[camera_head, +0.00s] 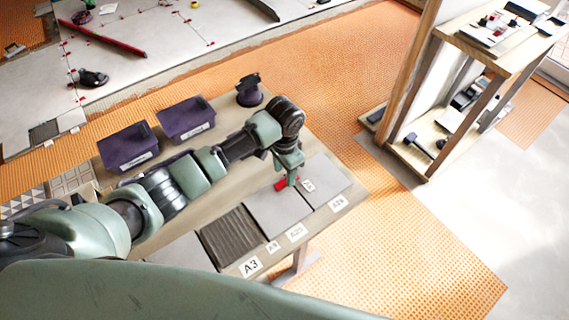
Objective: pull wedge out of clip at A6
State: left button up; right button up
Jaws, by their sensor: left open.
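My left arm reaches across the workbench (185,243) from the left. My left gripper (290,179) points down, open, over the seam between two grey tiles, the left tile (272,212) and the right tile (327,176). A red wedge (281,185) lies at the gripper's tips, partly covered by them; I cannot tell whether they touch it. A small white tag (308,185) stands just right of the wedge, its writing too small to read surely. The clip itself is not clear. My right gripper is not in view.
Two dark purple bins, the left bin (128,147) and the right bin (186,119), stand behind my arm. A wooden shelf (480,60) stands at right. Orange matting (390,245) surrounds the bench.

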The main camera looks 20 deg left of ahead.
aim_at(284, 182)
pick_arm(q)
jog(key=shift+f, duration=1.95)
grip_shut()
jog(key=shift+c, duration=0.2)
grip_release()
